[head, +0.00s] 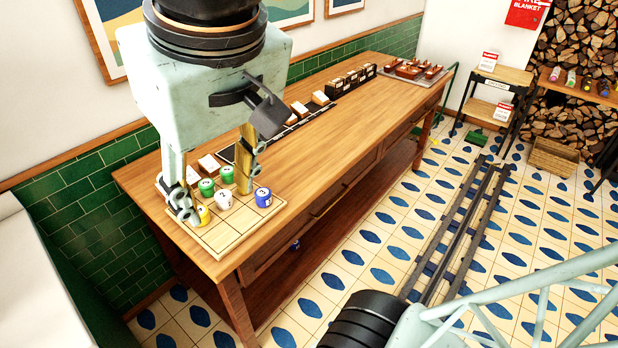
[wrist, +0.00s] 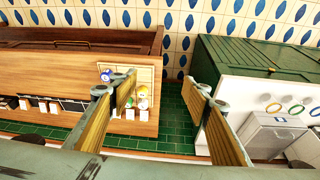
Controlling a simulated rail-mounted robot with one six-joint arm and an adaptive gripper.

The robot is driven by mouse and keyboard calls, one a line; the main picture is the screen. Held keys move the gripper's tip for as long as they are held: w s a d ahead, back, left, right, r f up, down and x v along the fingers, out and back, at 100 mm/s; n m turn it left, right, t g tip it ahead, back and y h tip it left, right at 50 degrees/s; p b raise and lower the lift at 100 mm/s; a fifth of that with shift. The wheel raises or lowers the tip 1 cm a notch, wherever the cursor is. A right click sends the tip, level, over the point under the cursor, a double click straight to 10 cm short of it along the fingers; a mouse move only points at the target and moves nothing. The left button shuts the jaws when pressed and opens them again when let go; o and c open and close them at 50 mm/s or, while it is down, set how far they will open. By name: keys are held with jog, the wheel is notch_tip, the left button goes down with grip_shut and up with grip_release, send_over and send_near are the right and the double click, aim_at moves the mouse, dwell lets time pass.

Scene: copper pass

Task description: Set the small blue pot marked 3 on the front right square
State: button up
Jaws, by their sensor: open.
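A small blue pot (head: 263,197) stands upright on the pale squared board (head: 222,240), near its right corner in the head view. Its mark is too small to read surely. The blue pot also shows in the wrist view (wrist: 106,75), left of the fingers. Two green pots (head: 206,187) (head: 227,174), a white pot (head: 224,199) and a yellow pot (head: 203,214) share the board. My gripper (head: 216,193) is open with nothing held, its fingers spread over the board in the head view. The near corner of the board is bare.
A dark strip with blocks (head: 300,108) runs along the wall side of the wooden table (head: 340,120). A tray of brown items (head: 408,72) stands at the far end. A small blue thing (head: 295,245) shows below the table top. The table's middle is clear.

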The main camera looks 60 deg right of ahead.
jog(key=shift+n+t+y, duration=0.3)
jog(key=shift+n+y, duration=0.1)
jog(key=shift+n, duration=0.5)
jog(key=s+a, duration=0.3)
jog(key=shift+s+r, duration=0.3)
jog(key=shift+f, duration=0.1)
jog(key=shift+f+b, duration=1)
jog(key=shift+b, duration=0.1)
